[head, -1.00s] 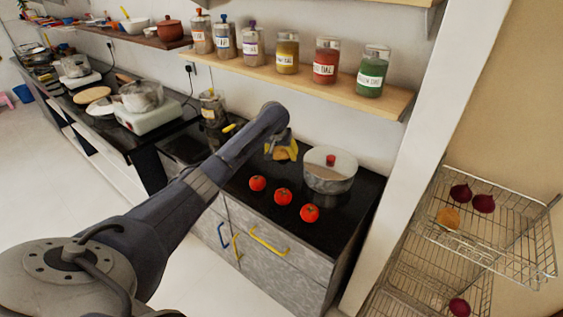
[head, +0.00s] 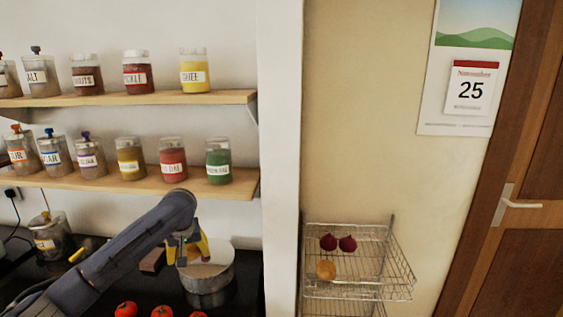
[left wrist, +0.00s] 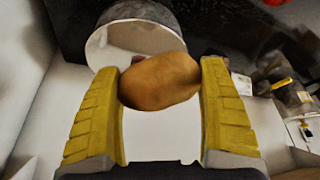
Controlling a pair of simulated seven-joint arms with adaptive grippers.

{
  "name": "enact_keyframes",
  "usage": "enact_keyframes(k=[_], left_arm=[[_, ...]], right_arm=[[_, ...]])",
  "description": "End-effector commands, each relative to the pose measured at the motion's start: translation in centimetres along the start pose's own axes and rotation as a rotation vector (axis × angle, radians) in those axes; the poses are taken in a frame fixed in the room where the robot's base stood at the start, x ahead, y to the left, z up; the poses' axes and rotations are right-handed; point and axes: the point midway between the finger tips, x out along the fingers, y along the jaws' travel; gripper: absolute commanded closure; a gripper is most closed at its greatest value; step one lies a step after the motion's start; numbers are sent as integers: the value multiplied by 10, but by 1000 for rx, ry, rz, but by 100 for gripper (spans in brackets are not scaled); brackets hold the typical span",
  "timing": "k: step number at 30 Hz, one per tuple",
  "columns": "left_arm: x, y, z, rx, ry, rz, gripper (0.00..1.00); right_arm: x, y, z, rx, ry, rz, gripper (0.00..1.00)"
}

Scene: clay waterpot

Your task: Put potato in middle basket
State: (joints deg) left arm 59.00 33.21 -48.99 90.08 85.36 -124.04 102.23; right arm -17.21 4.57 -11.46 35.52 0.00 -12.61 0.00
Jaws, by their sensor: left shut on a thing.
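My left gripper (head: 187,251) is in front of the steel pot in the head view. In the left wrist view its yellow fingers are shut on a brown potato (left wrist: 160,81), one finger on each side. In the head view the potato is mostly hidden by the gripper. A wire rack stands on the right by the beige wall. Its basket in view (head: 393,288) holds two dark red onions (head: 338,243) and a yellow-brown round vegetable (head: 326,270). Part of a lower basket (head: 340,309) shows at the bottom edge. My right gripper is not in view.
The pot (head: 212,290) also shows behind the potato in the left wrist view (left wrist: 150,14). Several tomatoes (head: 126,309) lie on the black counter. Shelves with jars (head: 218,162) are above. A white wall edge (head: 281,200) stands between counter and rack.

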Motion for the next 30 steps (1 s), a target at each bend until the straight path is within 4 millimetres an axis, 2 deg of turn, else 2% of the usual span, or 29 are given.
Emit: enact_keyframes(k=[1, 3, 8, 12, 18, 21, 30], left_arm=[[-15, 12, 12, 31, 8, 9, 63], [-30, 26, 34, 62, 7, 23, 63], [-57, 44, 86, 142, 4, 56, 63], [-73, 46, 129, 213, 2, 86, 64], [-88, 33, 173, 317, 0, 130, 64], [-94, 24, 183, 355, 2, 147, 64], [-105, 19, 166, 354, 2, 148, 64]], right_arm=[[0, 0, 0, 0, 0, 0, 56], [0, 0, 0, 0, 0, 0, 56], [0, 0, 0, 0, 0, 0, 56], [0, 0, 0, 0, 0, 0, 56], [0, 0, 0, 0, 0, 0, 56], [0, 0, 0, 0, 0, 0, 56], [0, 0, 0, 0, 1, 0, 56]])
